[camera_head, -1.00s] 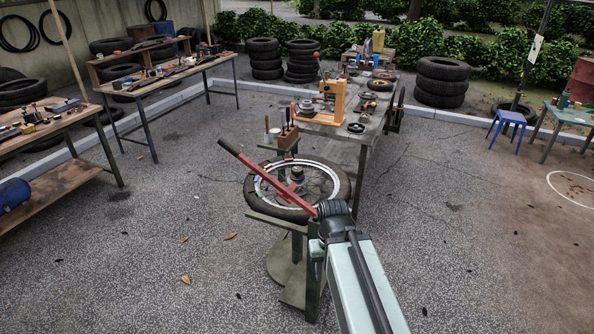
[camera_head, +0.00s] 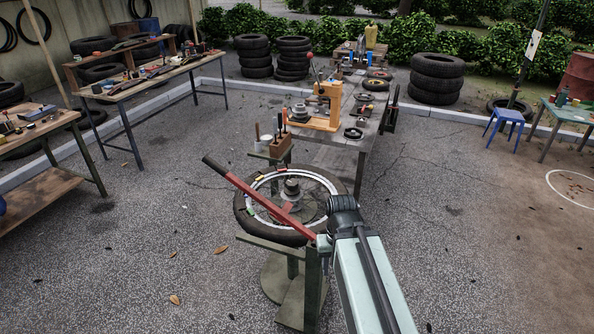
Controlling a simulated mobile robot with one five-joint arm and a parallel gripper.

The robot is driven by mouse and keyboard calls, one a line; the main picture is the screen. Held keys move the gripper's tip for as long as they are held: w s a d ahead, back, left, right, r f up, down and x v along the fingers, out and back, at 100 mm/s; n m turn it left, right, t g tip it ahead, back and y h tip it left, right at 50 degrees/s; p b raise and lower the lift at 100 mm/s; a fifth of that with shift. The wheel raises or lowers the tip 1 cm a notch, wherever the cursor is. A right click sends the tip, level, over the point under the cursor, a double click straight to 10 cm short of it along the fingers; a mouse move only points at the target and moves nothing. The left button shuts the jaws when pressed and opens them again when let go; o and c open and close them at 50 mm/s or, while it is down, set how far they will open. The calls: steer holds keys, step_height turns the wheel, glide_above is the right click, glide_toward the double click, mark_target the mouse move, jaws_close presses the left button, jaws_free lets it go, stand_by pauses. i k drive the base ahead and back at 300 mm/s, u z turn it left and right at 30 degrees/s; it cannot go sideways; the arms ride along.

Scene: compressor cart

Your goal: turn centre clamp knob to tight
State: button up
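A tyre on a silver rim (camera_head: 329,189) lies flat on a dark green stand (camera_head: 299,280). At its centre is a dark stepped round piece (camera_head: 292,187), which looks like the centre clamp knob. How tight it is cannot be told. A long red lever with a dark grip (camera_head: 260,200) slants across the wheel, in front of the hub from this view. My pale arm reaches up from the bottom right and ends in a dark joint at the wheel's right side. My gripper's fingers do not show beyond this joint.
A workbench (camera_head: 340,150) with a wooden press (camera_head: 318,107) and a tool block (camera_head: 282,145) stands just behind the wheel. Tool benches (camera_head: 150,77) are at the left, a blue stool (camera_head: 507,118) at the right. Open ground lies on both sides.

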mark_target(291, 188)
steer(key=z, duration=0.15)
steer(key=i, duration=1.4)
steer(key=u, duration=0.4)
